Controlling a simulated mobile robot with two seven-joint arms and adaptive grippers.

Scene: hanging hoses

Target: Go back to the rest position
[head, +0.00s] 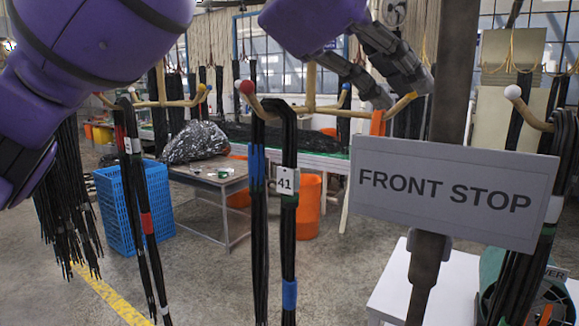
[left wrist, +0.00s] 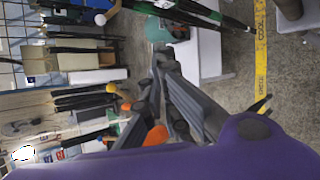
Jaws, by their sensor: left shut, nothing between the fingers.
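My left gripper (head: 404,92) shows at the top of the head view, below its purple wrist. Its grey fingers are shut with nothing between them. They are close to the yellow tip of a wooden hanger arm (head: 397,107) and an orange strap (head: 377,122) on it; I cannot tell whether they touch. In the left wrist view the grey fingers (left wrist: 163,62) point up past the purple wrist. My purple left arm fills the upper left of the head view. My right gripper is not in view.
Black hoses (head: 288,235) with tag 41 hang at the centre. A "FRONT STOP" sign (head: 447,191) stands on a post at right. Other hoses (head: 143,200) hang at left, near a blue crate (head: 122,208), a table (head: 222,178) and an orange bin (head: 308,207).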

